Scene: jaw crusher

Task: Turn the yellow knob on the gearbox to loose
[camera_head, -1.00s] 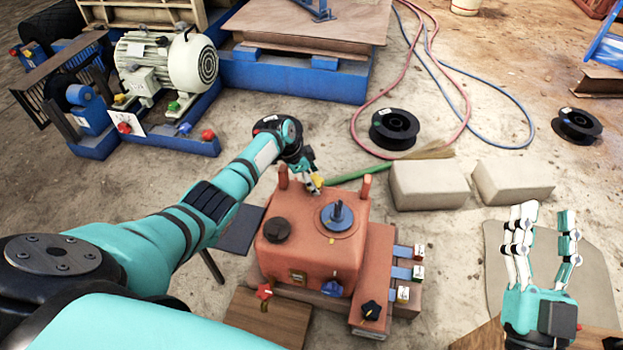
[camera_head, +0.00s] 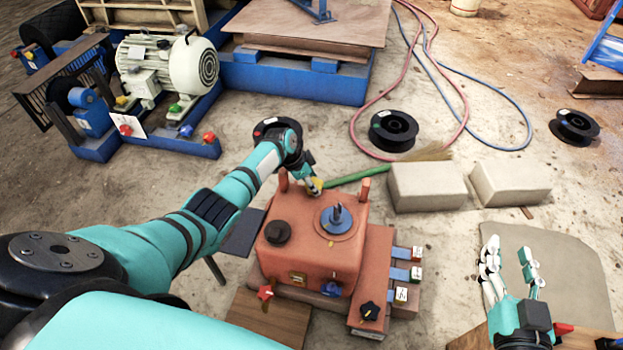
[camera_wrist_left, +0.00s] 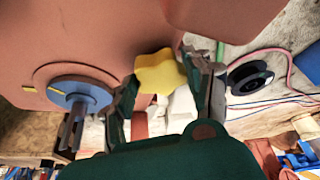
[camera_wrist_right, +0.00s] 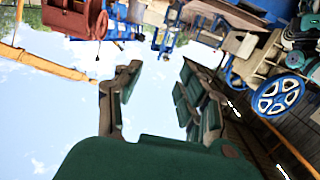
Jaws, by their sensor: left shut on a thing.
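The gearbox (camera_head: 312,262) is a reddish-orange block in the middle of the head view. The yellow knob (camera_wrist_left: 158,72) is at its far edge, and it also shows in the head view (camera_head: 315,186). My left gripper (camera_wrist_left: 165,75) has its fingers on both sides of the yellow knob and is shut on it. The fingers partly hide the knob in the head view. My right gripper (camera_head: 510,258) is open and empty at the right, fingers upward. A blue disc with a shaft (camera_head: 336,218) sits on the gearbox top.
The gearbox also carries a black cap (camera_head: 277,232), a red star knob (camera_head: 265,292), a blue knob (camera_head: 331,288) and a black knob (camera_head: 370,311). Two pale blocks (camera_head: 428,187) (camera_head: 510,182) lie to the right. Black spools (camera_head: 393,130) and hoses lie behind.

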